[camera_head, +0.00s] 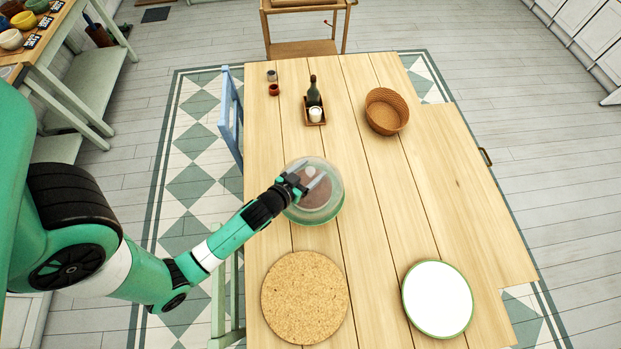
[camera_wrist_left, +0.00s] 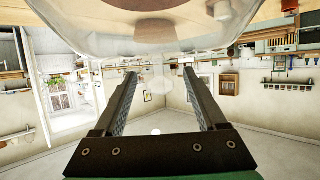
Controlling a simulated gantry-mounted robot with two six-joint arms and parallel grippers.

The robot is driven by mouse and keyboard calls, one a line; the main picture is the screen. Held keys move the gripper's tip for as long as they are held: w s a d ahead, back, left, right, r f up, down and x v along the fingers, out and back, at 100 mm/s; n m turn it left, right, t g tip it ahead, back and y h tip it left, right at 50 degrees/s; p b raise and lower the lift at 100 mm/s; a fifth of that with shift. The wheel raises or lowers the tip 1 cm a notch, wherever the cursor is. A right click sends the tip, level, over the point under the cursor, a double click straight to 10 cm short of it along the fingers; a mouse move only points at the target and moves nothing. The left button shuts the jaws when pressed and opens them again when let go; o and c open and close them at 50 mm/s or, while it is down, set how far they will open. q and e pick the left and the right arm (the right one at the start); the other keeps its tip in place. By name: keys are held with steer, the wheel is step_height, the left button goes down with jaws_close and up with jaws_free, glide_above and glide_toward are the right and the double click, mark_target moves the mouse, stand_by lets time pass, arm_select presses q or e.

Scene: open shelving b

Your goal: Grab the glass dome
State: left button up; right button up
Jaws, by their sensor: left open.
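The glass dome (camera_head: 331,177) is clear and stands on a green-rimmed base with something brown under it, near the left side of the table. Its small pale knob (camera_head: 310,171) shows beside my left gripper's fingers. My left gripper (camera_head: 308,182) is open and reaches over the dome from the left. In the left wrist view, the clear dome (camera_wrist_left: 110,40) fills the top of the upside-down picture. My right gripper is not in view.
The wooden table (camera_head: 390,190) holds a round cork mat (camera_head: 304,297) and a green-rimmed white plate (camera_head: 437,299) in front. A wicker basket (camera_head: 386,111), a small tray with a dark bottle (camera_head: 313,91) and two small jars stand behind. A blue chair (camera_head: 230,115) is at the left edge.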

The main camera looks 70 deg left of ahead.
arm_select(q)
jaws_close()
stand_by(0.3)
stand_by(1.1)
